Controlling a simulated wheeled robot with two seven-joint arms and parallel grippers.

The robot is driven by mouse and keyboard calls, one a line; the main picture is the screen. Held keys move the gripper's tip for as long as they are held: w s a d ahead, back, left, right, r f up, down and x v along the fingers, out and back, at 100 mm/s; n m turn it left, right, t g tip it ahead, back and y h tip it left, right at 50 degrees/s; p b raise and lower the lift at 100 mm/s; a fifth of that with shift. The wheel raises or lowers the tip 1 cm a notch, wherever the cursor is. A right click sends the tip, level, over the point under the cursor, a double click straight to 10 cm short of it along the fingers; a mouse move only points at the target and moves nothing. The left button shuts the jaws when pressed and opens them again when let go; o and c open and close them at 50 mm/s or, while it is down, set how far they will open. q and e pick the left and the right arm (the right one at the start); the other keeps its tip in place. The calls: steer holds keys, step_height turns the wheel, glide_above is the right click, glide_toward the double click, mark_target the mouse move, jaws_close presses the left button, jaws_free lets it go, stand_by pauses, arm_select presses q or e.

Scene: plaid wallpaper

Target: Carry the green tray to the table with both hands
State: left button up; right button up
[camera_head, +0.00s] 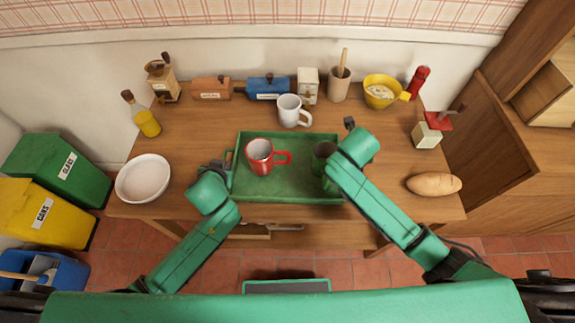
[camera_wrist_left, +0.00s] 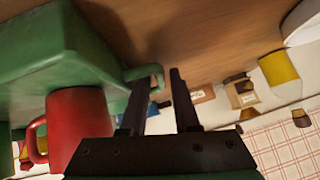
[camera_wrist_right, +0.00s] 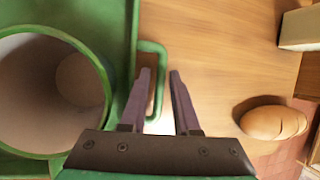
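The green tray (camera_head: 285,188) lies on the wooden table, with a red mug (camera_head: 260,158) and a green cup (camera_head: 321,157) standing in it. The cup is partly hidden by my right arm. My left gripper (camera_wrist_left: 160,78) is at the tray's left handle (camera_wrist_left: 145,73), fingers apart, with the handle's outer bar between them. My right gripper (camera_wrist_right: 160,78) is at the right handle (camera_wrist_right: 157,60), fingers apart on either side of its bar. The red mug (camera_wrist_left: 75,120) and the green cup (camera_wrist_right: 50,90) also show in the wrist views.
A white mug (camera_head: 291,110) stands just behind the tray. A white bowl (camera_head: 143,178) is at the table's left, a bread loaf (camera_head: 433,184) at the right. Bottle, boxes and a yellow bowl (camera_head: 380,91) line the back. Bins (camera_head: 45,210) stand on the floor at left.

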arm_select(q)
steer(key=shift+s, duration=0.1)
jaws_close()
arm_select(e)
jaws_close()
arm_select(q)
steer(key=shift+r, duration=0.15)
arm_select(e)
steer(key=shift+r, duration=0.15)
stand_by(0.8)
